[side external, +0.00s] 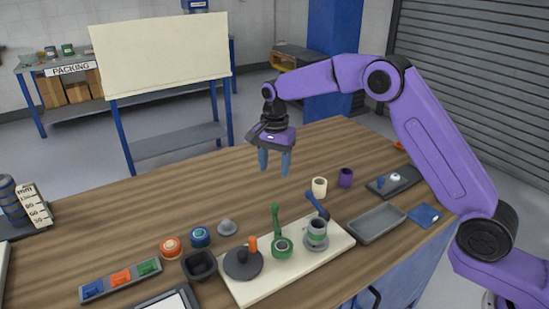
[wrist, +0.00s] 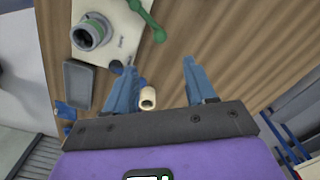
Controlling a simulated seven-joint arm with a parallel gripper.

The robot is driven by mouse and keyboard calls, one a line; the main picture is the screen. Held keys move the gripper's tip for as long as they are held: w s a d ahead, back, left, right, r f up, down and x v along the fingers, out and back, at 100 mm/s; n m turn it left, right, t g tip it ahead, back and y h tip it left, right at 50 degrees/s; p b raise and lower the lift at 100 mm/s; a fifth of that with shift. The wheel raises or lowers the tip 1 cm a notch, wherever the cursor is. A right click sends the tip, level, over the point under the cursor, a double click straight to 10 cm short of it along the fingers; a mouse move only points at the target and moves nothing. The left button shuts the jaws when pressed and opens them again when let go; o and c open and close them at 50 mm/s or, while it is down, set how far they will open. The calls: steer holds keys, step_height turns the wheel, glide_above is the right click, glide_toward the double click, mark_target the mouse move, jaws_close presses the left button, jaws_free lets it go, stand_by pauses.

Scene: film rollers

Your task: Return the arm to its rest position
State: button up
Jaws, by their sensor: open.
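My gripper (side external: 273,162) hangs from my purple arm above the middle of the wooden table, with blue fingers pointing down. The fingers are apart, with nothing held between them. A cream roller (side external: 319,187) stands on the table below and to the right of the gripper. It also shows near the left finger in the wrist view (wrist: 148,98).
A pale board (side external: 290,279) carries green, grey and blue-handled fixtures. A purple roller (side external: 345,177), an empty grey tray (side external: 376,223) and a dark tray (side external: 397,182) stand right.

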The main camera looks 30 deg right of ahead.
steer(key=shift+r, duration=0.9)
steer(key=shift+s, duration=0.1)
steer(key=s+a+r+n, duration=0.1)
steer(key=s+r+n, duration=0.2)
steer(key=s+n, duration=0.5)
steer(key=s+a+r+n, duration=0.15)
steer(key=s+n, duration=0.25)
steer(key=s, duration=0.7)
steer(key=s+d+f+n, duration=0.1)
steer(key=s+d+n, duration=0.5)
steer(key=s, duration=0.6)
steer(key=s+d+f+n, duration=0.1)
steer(key=s+d+n, duration=0.5)
steer(key=s, duration=0.5)
steer(key=shift+s+d, duration=0.2)
steer(key=shift+s, duration=0.2)
